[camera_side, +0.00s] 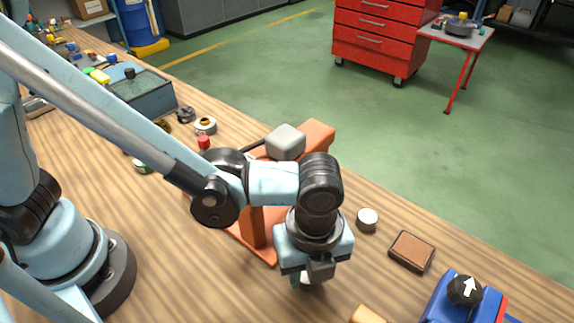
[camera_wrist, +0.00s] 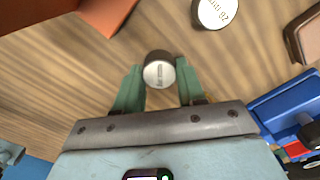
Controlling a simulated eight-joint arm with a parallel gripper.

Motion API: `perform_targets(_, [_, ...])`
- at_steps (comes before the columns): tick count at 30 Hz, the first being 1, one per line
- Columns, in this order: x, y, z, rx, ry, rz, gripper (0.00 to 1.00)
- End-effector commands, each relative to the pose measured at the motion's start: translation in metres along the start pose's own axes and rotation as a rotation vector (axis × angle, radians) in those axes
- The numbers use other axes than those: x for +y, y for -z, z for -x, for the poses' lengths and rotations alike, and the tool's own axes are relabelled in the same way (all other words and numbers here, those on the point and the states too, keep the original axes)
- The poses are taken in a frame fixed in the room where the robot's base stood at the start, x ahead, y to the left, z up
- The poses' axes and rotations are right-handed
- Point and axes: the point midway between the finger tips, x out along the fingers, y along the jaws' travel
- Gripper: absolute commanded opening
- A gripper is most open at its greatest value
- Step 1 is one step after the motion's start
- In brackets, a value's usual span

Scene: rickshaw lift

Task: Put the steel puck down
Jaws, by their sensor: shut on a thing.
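My gripper (camera_wrist: 158,66) has its green fingers on either side of a small steel puck (camera_wrist: 160,74) and is shut on it. The puck is a short grey metal cylinder with markings on its end face. In the side view my gripper (camera_side: 306,279) points down over the wooden table, and its wrist hides most of the fingers and the puck. Whether the puck touches the table is not clear. A second metal puck (camera_side: 367,219) stands on the table to the right of my gripper; it also shows in the wrist view (camera_wrist: 215,11) with lettering on its top.
An orange stand (camera_side: 318,134) with a grey block (camera_side: 286,141) is close behind my gripper. A brown block (camera_side: 411,251), a blue device with a black knob (camera_side: 465,290) and a tan block (camera_side: 368,314) lie to the right. Bare wood surrounds the second puck.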

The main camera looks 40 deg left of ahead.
Motion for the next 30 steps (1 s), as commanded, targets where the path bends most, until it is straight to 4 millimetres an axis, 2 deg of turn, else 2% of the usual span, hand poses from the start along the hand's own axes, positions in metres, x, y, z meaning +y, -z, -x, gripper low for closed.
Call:
perform_targets(4, [0.0001, 0.0, -0.0118, 0.0, 0.0, 0.0, 0.0])
perform_targets(16, [0.0002, 0.0, -0.0157, 0.0, 0.0, 0.0, 0.0])
perform_targets(17, [0.0002, 0.0, -0.0157, 0.0, 0.0, 0.0, 0.42])
perform_targets(21, [0.0002, -0.0001, -0.0155, 0.0, 0.0, 0.0, 0.64])
perform_targets(30, [0.0003, 0.0, -0.0147, 0.0, 0.0, 0.0, 0.65])
